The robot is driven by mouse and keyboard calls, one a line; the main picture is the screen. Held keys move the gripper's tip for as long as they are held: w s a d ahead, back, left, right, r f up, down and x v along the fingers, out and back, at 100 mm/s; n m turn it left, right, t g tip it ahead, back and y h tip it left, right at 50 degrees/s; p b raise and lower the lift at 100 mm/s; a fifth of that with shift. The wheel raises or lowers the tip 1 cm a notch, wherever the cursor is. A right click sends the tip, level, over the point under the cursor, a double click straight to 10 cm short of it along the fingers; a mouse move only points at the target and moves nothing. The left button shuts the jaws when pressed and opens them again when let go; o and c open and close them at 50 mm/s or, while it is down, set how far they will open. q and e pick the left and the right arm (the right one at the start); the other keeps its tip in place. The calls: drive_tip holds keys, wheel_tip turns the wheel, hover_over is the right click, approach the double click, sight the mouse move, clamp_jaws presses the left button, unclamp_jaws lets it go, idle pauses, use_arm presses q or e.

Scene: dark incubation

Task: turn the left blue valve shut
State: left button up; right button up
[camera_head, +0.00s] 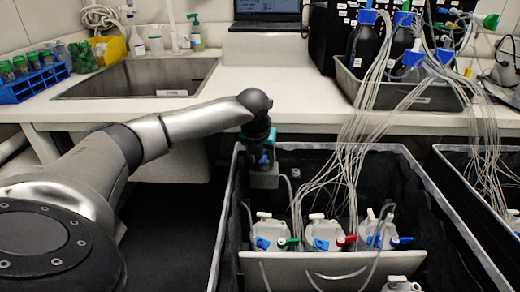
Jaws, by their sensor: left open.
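The left bottle (270,230) stands in the white holder (310,270) inside the dark bin. Its blue valve (263,243) is on the bottle's front left, with a green-tipped valve (287,242) beside it. My left gripper (265,186) points down above and behind the left bottle, apart from the valve. It is open and looks empty, though its fingers are small and dark against the bin. My right gripper is not in view.
A middle bottle (323,234) with blue and red valves and a right bottle (376,230) stand beside it. Thin tubes (345,165) hang from the counter tray (425,93) into the bin. The bin's rim (222,225) surrounds the work area.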

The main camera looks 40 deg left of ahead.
use_arm(q)
drive_tip(key=shift+s+r, duration=0.1)
drive_tip(key=shift+r, duration=0.25)
drive_tip(key=p+v, duration=0.4)
drive_tip(key=v, duration=1)
drive_tip(key=shift+r+p, duration=0.2)
drive_tip(key=shift+p, duration=0.2)
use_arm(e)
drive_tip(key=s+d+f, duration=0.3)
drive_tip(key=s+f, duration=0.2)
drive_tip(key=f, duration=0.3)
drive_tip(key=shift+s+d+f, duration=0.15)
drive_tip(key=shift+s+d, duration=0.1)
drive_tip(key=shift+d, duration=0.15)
use_arm(q)
drive_tip(key=shift+s, duration=0.1)
drive_tip(key=shift+c, duration=0.7)
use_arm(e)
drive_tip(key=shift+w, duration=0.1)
